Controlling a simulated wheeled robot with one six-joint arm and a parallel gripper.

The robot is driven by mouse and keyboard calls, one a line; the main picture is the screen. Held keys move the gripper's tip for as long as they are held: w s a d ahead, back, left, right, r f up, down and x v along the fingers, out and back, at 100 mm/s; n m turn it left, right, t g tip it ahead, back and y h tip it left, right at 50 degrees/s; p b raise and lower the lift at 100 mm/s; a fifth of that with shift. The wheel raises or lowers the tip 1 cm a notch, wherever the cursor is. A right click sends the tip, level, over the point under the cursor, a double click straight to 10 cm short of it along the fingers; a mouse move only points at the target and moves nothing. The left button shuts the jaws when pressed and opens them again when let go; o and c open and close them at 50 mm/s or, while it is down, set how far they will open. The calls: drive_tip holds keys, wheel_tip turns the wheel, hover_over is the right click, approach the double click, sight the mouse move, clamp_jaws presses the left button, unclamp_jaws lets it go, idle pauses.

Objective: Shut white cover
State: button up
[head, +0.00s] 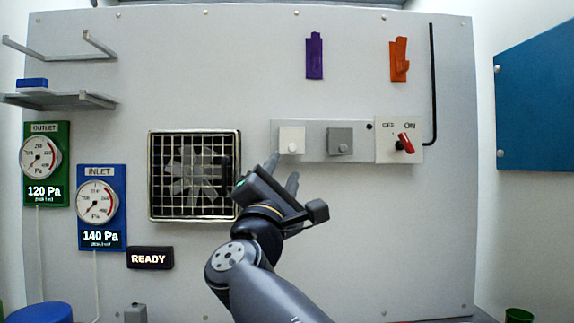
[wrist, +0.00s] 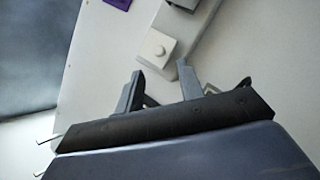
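The white cover (head: 291,140) is a small square plate with a round knob on a light grey strip on the wall panel. My gripper (head: 282,171) is below the cover in the head view, pointing up toward the panel. In the wrist view my gripper (wrist: 160,72) is open, its two fingers apart with nothing between them. A gap seems to separate the fingers from the cover.
A grey cover (head: 340,142) with a knob sits right of the white one, then a red switch (head: 405,143) marked OFF and ON. A caged fan (head: 194,175) is left of my gripper. Purple (head: 314,56) and orange (head: 399,59) pieces are above. Bare panel lies below the strip.

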sight(291, 151)
drive_tip(key=v, duration=0.5)
drive_tip(key=shift+w+r, duration=0.1)
drive_tip(key=p+x, duration=0.1)
drive_tip(key=x, duration=1)
drive_tip(key=shift+d, duration=0.1)
drive_tip(key=shift+p, duration=0.3)
